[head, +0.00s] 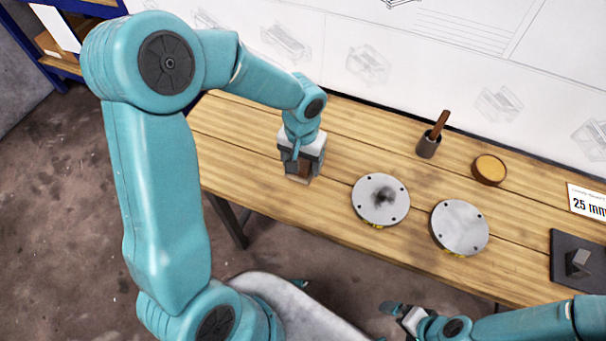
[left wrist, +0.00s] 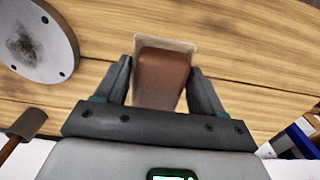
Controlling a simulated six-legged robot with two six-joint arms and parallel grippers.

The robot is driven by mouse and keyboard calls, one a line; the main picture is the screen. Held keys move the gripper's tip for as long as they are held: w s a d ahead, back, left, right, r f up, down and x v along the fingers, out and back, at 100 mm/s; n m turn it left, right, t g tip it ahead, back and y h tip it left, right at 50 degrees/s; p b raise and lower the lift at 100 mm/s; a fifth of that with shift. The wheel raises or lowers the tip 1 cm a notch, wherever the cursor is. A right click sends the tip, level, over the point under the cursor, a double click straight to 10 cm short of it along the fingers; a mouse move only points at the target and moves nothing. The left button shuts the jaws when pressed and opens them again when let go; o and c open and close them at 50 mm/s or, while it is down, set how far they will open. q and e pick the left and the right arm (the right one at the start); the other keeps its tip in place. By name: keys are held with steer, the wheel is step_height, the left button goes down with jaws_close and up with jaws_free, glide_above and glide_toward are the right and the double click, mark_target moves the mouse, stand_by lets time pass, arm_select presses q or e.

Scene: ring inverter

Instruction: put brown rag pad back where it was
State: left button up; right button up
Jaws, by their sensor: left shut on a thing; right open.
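The brown rag pad (left wrist: 160,78) is between the two fingers of my left gripper (left wrist: 162,92) in the left wrist view, and the fingers are shut on it. A pale square (left wrist: 182,45) shows around and beneath its edge; I cannot tell whether the pad touches it. In the head view my left gripper (head: 299,165) is over the left part of the wooden table, and the pad is mostly hidden under it. My right gripper (head: 398,312) is open and empty, low at the bottom of the head view, off the table's front edge.
Two round metal discs stand on the table, one with a dark smudge (head: 381,199) and one cleaner (head: 459,227). A dark plate with a block (head: 566,273) lies at right.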

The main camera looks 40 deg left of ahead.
arm_select(q)
step_height(320, 180, down, 5)
steer(key=shift+f+b, duration=0.1)
steer(key=shift+b, duration=0.25)
steer(key=shift+w+f, duration=0.1)
steer(key=shift+f, duration=0.2)
steer(key=shift+f, duration=0.15)
steer(key=o, duration=1)
